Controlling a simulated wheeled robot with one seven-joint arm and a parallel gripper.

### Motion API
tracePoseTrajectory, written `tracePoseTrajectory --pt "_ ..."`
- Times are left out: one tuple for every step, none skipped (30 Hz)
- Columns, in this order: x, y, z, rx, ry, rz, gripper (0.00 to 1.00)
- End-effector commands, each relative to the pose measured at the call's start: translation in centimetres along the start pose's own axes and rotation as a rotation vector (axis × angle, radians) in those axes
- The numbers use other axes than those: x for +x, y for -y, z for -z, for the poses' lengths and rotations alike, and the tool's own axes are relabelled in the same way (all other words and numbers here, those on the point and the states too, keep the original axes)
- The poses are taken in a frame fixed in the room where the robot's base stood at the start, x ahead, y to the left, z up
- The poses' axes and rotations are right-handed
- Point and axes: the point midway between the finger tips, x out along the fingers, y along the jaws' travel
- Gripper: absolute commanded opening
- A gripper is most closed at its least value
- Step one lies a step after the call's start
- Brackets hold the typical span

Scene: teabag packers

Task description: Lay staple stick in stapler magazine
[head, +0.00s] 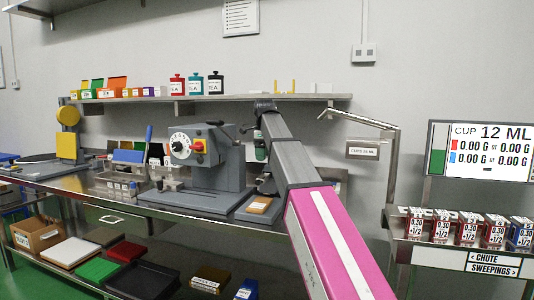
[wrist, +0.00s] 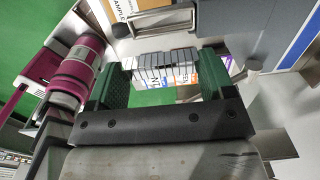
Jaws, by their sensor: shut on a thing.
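In the wrist view, my gripper (wrist: 163,80) has its two green fingers on either side of a pale grey, ribbed bar (wrist: 165,66). The bar spans the gap between them and looks like the staple stick. My gripper is shut on it. A bright metal bracket (wrist: 160,20) lies just beyond the bar, apart from it. I cannot tell whether it belongs to the stapler magazine. In the head view, my arm hides most of the area around the gripper, and I cannot make out the staple stick or the stapler magazine there.
On the steel bench stand a grey machine with a dial (head: 215,160), a blue-handled device (head: 149,138) and a grey plate (head: 243,215) bearing a tan piece. A shelf (head: 300,97) runs above. A side stand with cartons (head: 468,228) is at right.

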Motion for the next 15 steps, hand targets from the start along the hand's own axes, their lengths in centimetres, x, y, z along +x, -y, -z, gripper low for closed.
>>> tracePoseTrajectory --pt "0.1 0.0 0.0 -0.001 0.0 0.0 0.53" --pt "0.1 0.0 0.0 -0.001 0.0 0.0 0.53" --pt "0.2 0.0 0.0 -0.001 0.0 0.0 0.53" --pt "0.2 0.0 0.0 -0.001 0.0 0.0 0.53" --pt "0.3 0.0 0.0 -0.001 0.0 -0.001 0.53" --pt "0.4 0.0 0.0 -0.001 0.0 -0.001 0.53" --pt "0.5 0.0 0.0 -0.001 -0.001 -0.001 0.53" --pt "0.6 0.0 0.0 -0.001 -0.001 -0.001 0.53" --pt "0.8 -0.1 0.0 -0.001 -0.001 -0.002 0.53" --pt "0.9 -0.1 0.0 -0.001 -0.001 -0.002 0.53" --pt "1.0 -0.1 0.0 -0.001 -0.002 -0.003 0.53" --pt "1.2 -0.1 0.0 -0.001 -0.002 -0.003 0.53" --pt "1.4 -0.1 0.0 -0.001 -0.002 -0.004 0.53" --pt "1.6 -0.1 0.0 -0.001 -0.003 -0.004 0.53" --pt "1.8 -0.1 0.0 -0.001 -0.003 -0.005 0.53"
